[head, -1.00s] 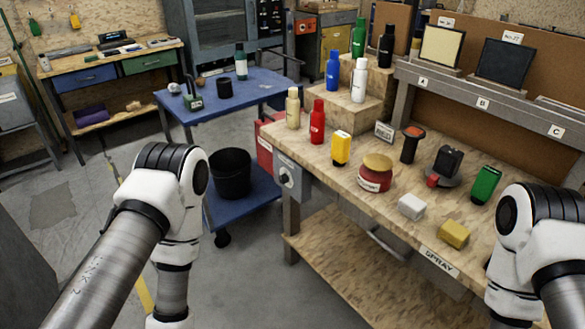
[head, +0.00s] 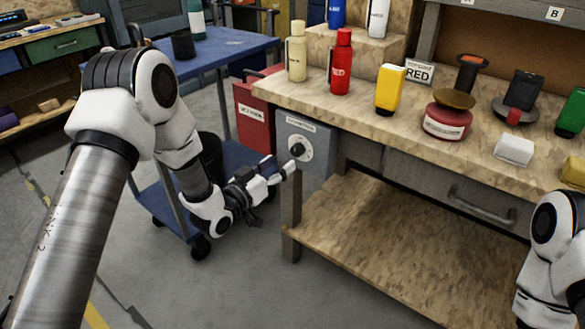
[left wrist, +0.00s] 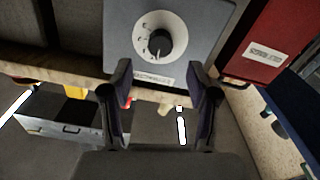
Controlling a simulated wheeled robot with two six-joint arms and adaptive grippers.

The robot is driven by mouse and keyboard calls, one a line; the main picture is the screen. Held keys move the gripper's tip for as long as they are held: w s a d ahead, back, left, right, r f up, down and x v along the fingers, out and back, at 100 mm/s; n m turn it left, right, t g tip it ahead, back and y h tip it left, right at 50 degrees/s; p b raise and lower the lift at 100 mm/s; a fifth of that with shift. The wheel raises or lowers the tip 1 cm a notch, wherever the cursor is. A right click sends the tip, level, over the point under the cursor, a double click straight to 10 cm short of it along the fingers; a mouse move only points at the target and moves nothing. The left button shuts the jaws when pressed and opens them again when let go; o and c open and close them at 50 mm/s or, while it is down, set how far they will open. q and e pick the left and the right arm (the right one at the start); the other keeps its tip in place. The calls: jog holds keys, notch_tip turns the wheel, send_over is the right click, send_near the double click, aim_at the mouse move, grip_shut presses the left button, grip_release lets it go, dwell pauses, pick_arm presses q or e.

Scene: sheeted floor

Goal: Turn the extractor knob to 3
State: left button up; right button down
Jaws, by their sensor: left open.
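The extractor knob (head: 298,150) is a small black knob on a pale round dial, on a grey box (head: 313,138) at the left end of the workbench. In the left wrist view the knob (left wrist: 158,43) shows inverted, with its label below it; the setting is too small to read. My left gripper (head: 282,171) is just in front of the box, slightly below the knob in the head view. In the left wrist view its two dark fingers (left wrist: 160,76) are apart and empty, with the knob seen beyond them. My right gripper is out of view.
The workbench (head: 345,100) holds bottles, including a red one (head: 341,64), a yellow container (head: 390,88) and a red jar (head: 447,118). A red cabinet (head: 258,115) and blue cart (head: 225,56) stand left of the box. A lower shelf (head: 380,235) lies beneath.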

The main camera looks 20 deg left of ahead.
aim_at(295, 152)
pick_arm(q)
jog(key=x, duration=0.6)
jog(key=shift+w+f+b, duration=0.1)
jog(key=shift+b, duration=0.3)
grip_shut()
jog(key=shift+m, duration=0.3)
jog(key=m, duration=1.1)
jog(key=shift+m, duration=0.3)
jog(key=m+b, duration=0.1)
jog(key=m, duration=0.5)
jog(key=m+b, duration=0.1)
jog(key=m, duration=0.4)
jog(key=shift+m, duration=0.4)
